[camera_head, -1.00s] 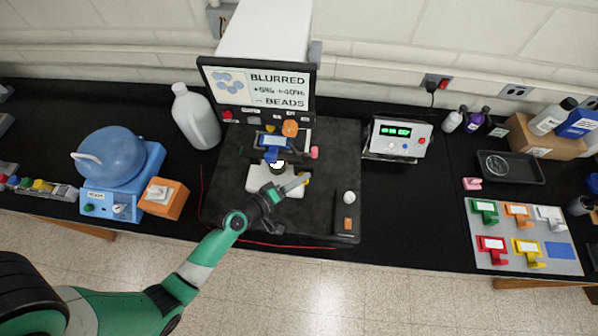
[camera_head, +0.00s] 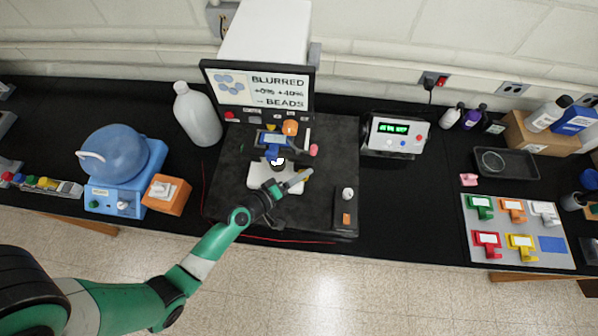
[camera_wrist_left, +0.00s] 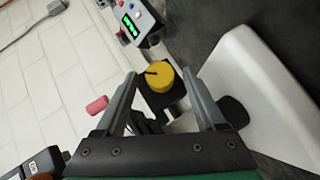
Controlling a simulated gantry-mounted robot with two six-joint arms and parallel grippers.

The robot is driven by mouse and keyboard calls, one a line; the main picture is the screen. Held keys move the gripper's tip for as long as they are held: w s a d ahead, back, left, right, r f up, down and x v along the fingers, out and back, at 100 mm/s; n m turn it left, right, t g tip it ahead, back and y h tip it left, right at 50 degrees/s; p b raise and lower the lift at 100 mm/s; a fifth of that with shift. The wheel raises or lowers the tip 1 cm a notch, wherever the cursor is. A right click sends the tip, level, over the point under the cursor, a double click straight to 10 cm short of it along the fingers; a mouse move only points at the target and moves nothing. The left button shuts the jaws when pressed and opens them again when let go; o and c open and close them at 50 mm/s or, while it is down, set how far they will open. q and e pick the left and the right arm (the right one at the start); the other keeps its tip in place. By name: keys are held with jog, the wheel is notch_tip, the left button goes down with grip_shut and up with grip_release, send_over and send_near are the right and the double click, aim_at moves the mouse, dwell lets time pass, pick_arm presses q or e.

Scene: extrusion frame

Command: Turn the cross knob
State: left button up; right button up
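A yellow round knob (camera_head: 308,172) with a dark line on its face is on the right side of the microscope-like device (camera_head: 277,160). I cannot tell by its shape whether it is the cross knob. My left gripper (camera_head: 297,181) is at this knob. In the left wrist view the yellow knob (camera_wrist_left: 160,76) sits between my spread fingers, with a gap at the left finger; contact at the right finger is unclear. A pink knob (camera_head: 315,150) and an orange knob (camera_head: 290,128) are nearby. My right gripper is not in view.
The screen (camera_head: 262,88) behind reads BLURRED and BEADS with percentages. A green-lit meter (camera_head: 396,133) stands to the right, a white jug (camera_head: 197,115) to the left. The dark mat (camera_head: 335,170) is mostly clear on the right, apart from a small control block (camera_head: 347,207).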

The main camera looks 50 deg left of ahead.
pick_arm(q)
jog(key=shift+s, duration=0.1)
jog(key=b+v, duration=0.1)
jog(key=v, duration=1)
jog(key=shift+s, duration=0.2)
jog(key=shift+d, duration=0.1)
